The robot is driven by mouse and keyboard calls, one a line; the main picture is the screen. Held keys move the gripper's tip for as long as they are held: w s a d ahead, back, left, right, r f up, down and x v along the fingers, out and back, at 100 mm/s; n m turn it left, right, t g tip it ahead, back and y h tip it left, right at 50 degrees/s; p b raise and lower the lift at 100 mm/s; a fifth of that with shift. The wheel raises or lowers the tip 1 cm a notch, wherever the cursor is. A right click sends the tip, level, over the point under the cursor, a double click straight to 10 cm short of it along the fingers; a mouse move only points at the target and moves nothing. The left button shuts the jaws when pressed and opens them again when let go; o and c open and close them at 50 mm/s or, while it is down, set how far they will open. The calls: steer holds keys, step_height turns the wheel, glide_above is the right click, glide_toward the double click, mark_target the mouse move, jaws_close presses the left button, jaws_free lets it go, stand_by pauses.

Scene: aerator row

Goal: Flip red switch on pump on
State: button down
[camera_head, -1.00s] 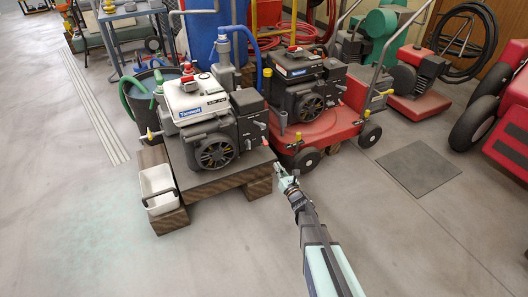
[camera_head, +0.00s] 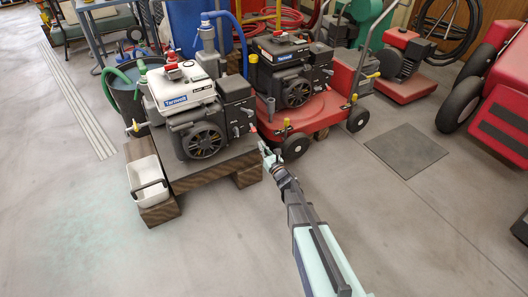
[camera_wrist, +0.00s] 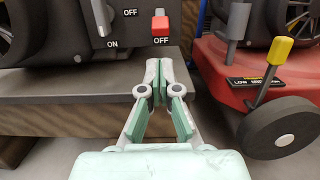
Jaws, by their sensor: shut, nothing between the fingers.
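The white-and-black pump (camera_head: 185,93) stands on a wooden platform (camera_head: 213,172) in the head view. Its red switch (camera_wrist: 160,23) is on the dark front panel at the top middle of the wrist view, with an OFF label (camera_wrist: 160,40) right below it. A grey lever (camera_wrist: 103,16) with OFF and ON labels is left of the switch. My gripper (camera_wrist: 160,68) is shut and empty, its fingertips together below the switch in the picture and apart from it. In the head view, my gripper (camera_head: 264,148) is just in front of the pump's right side.
A red cart (camera_head: 300,120) with a second pump (camera_head: 290,70) stands close on the right. Its yellow-tipped lever (camera_wrist: 278,50) and black wheel (camera_wrist: 284,133) show in the wrist view. A white basket (camera_head: 148,183) hangs at the platform's left. The floor in front is clear.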

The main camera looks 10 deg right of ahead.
mark_target(252, 127)
steer(key=b+x, duration=0.1)
steer(key=x, duration=0.5)
steer(key=shift+a, duration=0.1)
steer(key=shift+s+a+r+g, duration=0.1)
steer(key=shift+a+r+g, duration=0.05)
steer(key=shift+g, duration=0.15)
